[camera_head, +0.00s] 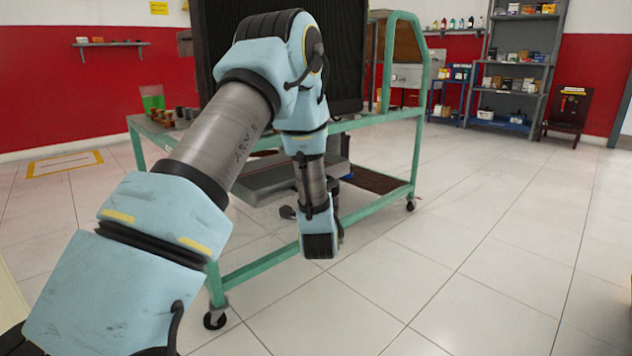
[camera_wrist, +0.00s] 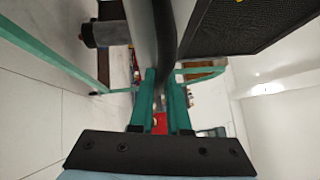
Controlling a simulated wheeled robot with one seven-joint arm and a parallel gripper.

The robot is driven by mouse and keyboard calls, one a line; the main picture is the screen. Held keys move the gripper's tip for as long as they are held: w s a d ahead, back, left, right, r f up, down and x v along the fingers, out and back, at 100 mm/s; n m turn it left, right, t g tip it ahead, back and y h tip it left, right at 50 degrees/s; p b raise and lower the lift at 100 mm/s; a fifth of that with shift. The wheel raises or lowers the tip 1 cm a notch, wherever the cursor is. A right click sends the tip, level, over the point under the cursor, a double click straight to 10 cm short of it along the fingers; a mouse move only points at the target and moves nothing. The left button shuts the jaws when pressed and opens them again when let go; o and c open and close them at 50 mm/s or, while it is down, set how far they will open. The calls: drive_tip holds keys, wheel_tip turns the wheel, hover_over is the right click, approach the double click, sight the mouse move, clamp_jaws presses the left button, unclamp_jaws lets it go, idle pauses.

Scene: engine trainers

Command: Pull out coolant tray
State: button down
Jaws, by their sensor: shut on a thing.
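The coolant tray looks to be the grey metal tray (camera_head: 265,182) low inside the green engine stand. My arm crosses in front of part of it. In the wrist view, my gripper (camera_wrist: 162,78) has its two green fingers closed around the end of a grey edge, which I take to be the tray's edge (camera_wrist: 141,35). The exact contact is hard to make out. A black curved hose runs beside that edge. In the head view the fingers are hidden by my wrist, which hangs at the stand's near side.
The green stand (camera_head: 415,160) is on casters, with a low front rail close to my wrist. A large black radiator (camera_head: 345,50) stands on it, also seen in the wrist view (camera_wrist: 235,25). The tiled floor at right is clear. Shelves (camera_head: 515,75) stand at the back.

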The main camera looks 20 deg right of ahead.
drive_tip(key=c, duration=0.9)
unclamp_jaws()
drive_tip(key=p+v, duration=0.2)
drive_tip(key=v, duration=0.9)
